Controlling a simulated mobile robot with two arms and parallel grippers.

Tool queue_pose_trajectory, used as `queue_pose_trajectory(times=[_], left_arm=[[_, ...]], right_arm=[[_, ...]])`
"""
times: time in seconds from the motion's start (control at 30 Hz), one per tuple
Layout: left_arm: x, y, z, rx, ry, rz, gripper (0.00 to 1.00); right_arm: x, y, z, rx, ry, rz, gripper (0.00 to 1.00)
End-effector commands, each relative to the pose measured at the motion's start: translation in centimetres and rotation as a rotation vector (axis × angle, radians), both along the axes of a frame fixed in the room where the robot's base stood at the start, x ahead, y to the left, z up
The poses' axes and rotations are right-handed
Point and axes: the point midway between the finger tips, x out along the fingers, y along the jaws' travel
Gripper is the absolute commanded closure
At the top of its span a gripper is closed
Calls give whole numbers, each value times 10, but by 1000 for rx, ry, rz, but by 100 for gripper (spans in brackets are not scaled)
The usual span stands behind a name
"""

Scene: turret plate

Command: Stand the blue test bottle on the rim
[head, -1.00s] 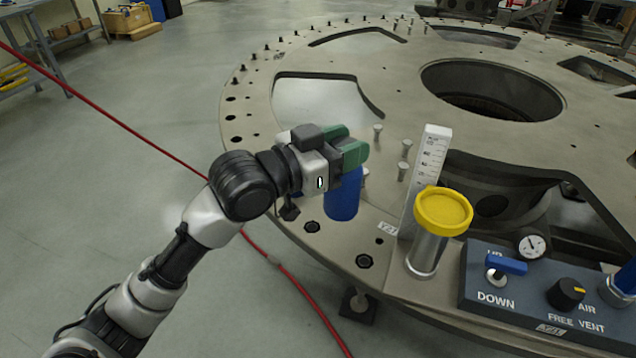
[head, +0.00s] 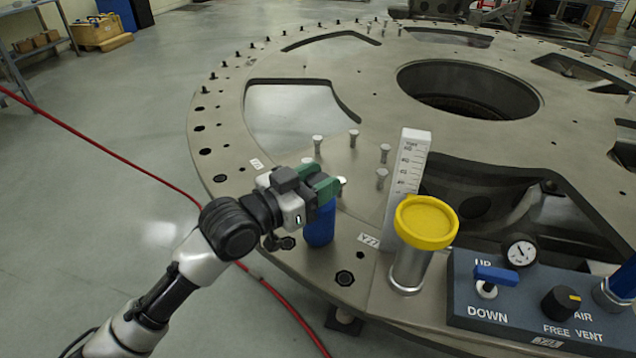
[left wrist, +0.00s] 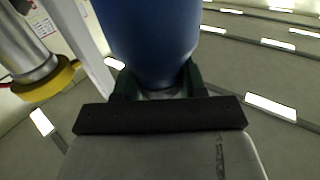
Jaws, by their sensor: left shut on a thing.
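The blue test bottle (head: 320,226) is upright over the near left rim of the turret plate (head: 352,252). My left gripper (head: 327,188) has its green fingers shut on the bottle's narrow top, and a pale tip shows beside them. In the left wrist view the blue bottle (left wrist: 150,40) fills the top middle, with its neck between the green fingers (left wrist: 157,88). The bottle's base seems at or just above the rim; I cannot tell whether it touches. My right gripper is not in view.
A blue control panel (head: 530,300) is at lower right. Several short pins (head: 354,138) stand behind the bottle. A red hose (head: 130,150) lies on the floor.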

Motion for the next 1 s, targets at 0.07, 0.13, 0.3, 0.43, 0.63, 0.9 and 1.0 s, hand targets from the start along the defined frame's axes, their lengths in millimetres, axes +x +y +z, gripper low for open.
queue_pose_trajectory(times=[0.07, 0.13, 0.3, 0.43, 0.63, 0.9, 1.0], left_arm=[[0, 0, -4, -3, -2, -1, 99], [0, 0, -4, -4, -4, -1, 99], [0, 0, -4, -4, -4, -1, 99], [0, 0, -9, -1, -1, -1, 55], [0, 0, -8, -1, -1, -1, 33], [0, 0, -4, -1, -1, -1, 33], [-6, 9, -7, 1, 0, 1, 33]], right_arm=[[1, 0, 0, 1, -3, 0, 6], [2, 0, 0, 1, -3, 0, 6], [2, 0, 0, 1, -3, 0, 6], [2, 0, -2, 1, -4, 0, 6], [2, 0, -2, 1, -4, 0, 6], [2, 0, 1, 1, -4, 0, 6], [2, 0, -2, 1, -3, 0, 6]])
